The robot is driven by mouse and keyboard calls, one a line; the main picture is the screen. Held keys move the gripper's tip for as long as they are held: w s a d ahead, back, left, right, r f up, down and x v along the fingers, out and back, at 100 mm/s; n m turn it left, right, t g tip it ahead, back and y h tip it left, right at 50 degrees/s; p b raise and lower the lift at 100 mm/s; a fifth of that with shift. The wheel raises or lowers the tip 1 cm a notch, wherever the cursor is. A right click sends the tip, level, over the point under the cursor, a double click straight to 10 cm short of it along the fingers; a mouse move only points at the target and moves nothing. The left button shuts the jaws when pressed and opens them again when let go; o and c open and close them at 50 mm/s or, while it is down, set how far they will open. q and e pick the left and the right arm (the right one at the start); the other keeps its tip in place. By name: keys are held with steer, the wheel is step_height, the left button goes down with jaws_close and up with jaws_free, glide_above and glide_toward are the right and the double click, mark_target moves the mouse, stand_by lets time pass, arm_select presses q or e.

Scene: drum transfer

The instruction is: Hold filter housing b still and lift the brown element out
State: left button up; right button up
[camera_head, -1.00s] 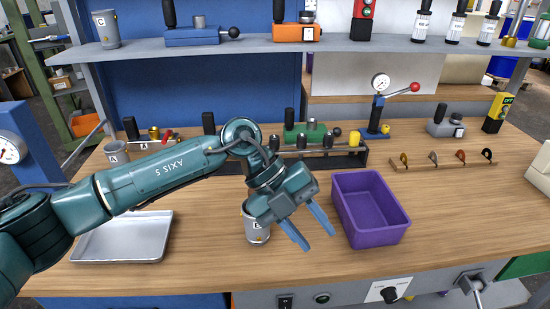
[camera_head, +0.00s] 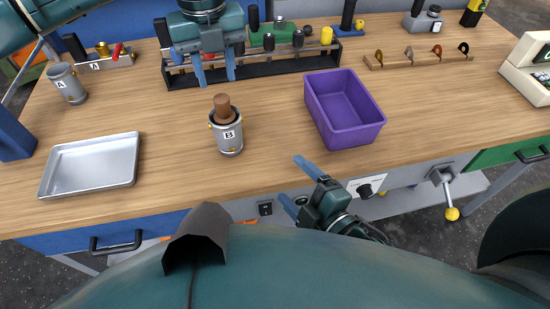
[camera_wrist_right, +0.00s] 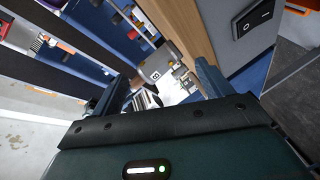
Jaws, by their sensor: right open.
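Filter housing b (camera_head: 229,138) is a grey metal cup marked B, upright on the wooden bench. The brown element (camera_head: 223,108) stands in it with its top sticking out. My left gripper (camera_head: 216,77) is open and empty, fingers pointing down, behind the housing and in front of the black rack. My right gripper (camera_head: 297,184) is open and empty at the bench's front edge, right of and nearer than the housing.
A purple bin (camera_head: 345,110) stands right of the housing and a silver tray (camera_head: 91,165) lies to the left. Housing A (camera_head: 67,84) is at the far left. The black rack (camera_head: 265,67) of tools runs behind. Bare bench surrounds housing b.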

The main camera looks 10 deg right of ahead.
step_height(320, 180, up, 4)
steer(key=w+a+n+t+y, duration=0.1)
steer(key=a+n+y, duration=0.15)
steer(key=n, duration=0.75)
steer(key=n+g+y, duration=0.2)
steer(key=n+y, duration=0.1)
steer(key=n, duration=1.3)
glide_toward(237, 141)
steer(key=shift+s+d+r, duration=0.15)
steer(key=shift+d+r, duration=0.05)
steer(key=shift+d, duration=0.1)
steer(key=shift+w+a+f+n, duration=0.1)
steer(key=shift+w+f+n, duration=0.3)
steer(key=shift+n, duration=0.2)
steer(key=x, duration=1.2)
steer(key=shift+w+a, duration=0.2)
steer(key=shift+a, duration=0.15)
steer(key=c, duration=1.4)
steer(key=shift+o, duration=0.2)
